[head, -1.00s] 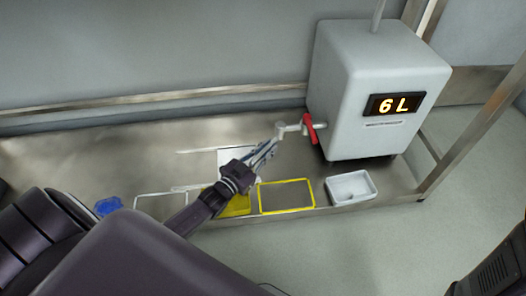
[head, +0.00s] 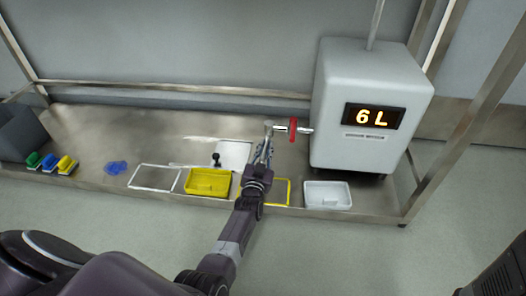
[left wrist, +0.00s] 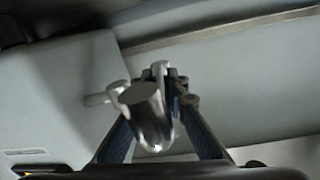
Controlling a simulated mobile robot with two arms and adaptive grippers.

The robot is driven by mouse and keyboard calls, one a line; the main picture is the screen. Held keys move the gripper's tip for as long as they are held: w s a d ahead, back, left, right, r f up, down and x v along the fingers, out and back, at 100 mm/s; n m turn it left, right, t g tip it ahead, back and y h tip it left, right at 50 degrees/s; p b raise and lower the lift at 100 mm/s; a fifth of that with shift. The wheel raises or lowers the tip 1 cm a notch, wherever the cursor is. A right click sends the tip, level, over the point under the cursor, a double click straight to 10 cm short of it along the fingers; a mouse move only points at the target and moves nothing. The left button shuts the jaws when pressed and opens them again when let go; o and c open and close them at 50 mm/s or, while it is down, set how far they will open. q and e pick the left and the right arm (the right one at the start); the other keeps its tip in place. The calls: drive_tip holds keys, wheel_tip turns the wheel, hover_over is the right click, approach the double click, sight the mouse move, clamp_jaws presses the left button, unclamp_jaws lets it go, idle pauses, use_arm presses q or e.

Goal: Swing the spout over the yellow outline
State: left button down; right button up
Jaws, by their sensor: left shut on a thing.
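The grey spout (head: 268,127) sticks out to the left from the white tank (head: 365,85), with a red handle (head: 293,130) on its pipe. My left gripper (head: 264,150) is shut on the spout's outer end. In the left wrist view the spout (left wrist: 148,112) lies between my two dark fingers. The yellow outline (head: 290,193) is on the bench's front part, nearer than the spout. My left forearm and wrist hide its left part. The spout's tip is partly hidden by my fingers. My right gripper does not show.
A yellow tray (head: 190,191) stands left of the outline, and a white tray (head: 347,203) right of it. A white outline (head: 135,185), a blue patch (head: 116,167) and small coloured blocks (head: 50,161) lie further left. The tank's display reads 6 L.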

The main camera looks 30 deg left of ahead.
use_arm(q)
drive_tip(key=shift+d+y, duration=0.1)
drive_tip(key=shift+y, duration=0.2)
drive_tip(key=c, duration=1.9)
unclamp_jaws()
